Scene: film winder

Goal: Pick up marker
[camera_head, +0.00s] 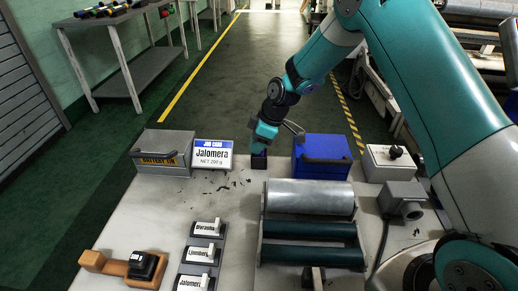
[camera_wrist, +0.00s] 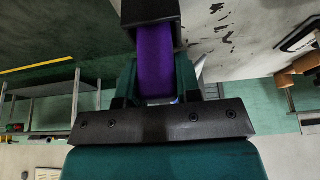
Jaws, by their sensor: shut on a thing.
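The marker (camera_wrist: 155,65) is a thick purple cylinder in the wrist view. My gripper (camera_wrist: 156,84), also in the head view (camera_head: 264,136), is shut on it, with one teal finger on each side. The marker's far end goes into the mouth of a dark square holder (camera_wrist: 150,10). In the head view this holder (camera_head: 259,162) is a small dark block at the back edge of the table, right under my gripper. The marker itself is mostly hidden there by the gripper.
A white job card (camera_head: 213,154) and a grey box (camera_head: 165,150) stand left of the holder. A blue box (camera_head: 321,155) stands right of it, behind a roller unit (camera_head: 310,198). Label blocks (camera_head: 203,253) and a wooden-handled stamp (camera_head: 125,267) lie at front left.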

